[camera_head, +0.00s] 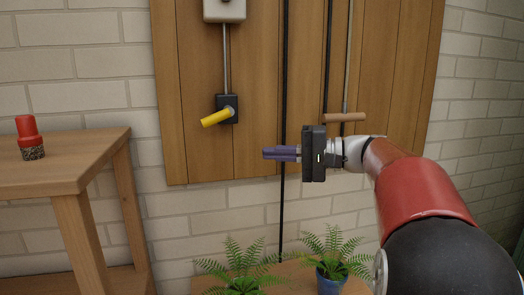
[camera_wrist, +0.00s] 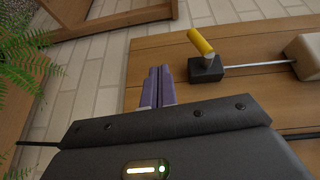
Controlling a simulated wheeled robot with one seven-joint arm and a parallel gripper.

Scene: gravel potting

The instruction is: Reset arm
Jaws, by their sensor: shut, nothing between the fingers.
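My gripper (camera_head: 268,153) is shut and empty, held in the air in front of the wooden wall panel (camera_head: 190,90). Its purple fingers point left in the head view and lie together in the wrist view (camera_wrist: 158,84). My red and black arm comes in from the lower right. To the left of the fingers and a little higher, a yellow handle (camera_head: 216,118) sticks out of a black box on the panel. The handle also shows in the wrist view (camera_wrist: 200,42), apart from the fingers.
A red-topped container with gravel (camera_head: 30,136) stands on a wooden table (camera_head: 100,142) at the left. Two ferns (camera_head: 240,268) (camera_head: 336,250), one in a blue pot (camera_head: 328,284), stand below my gripper. A wooden handle (camera_head: 345,117) is just above my wrist.

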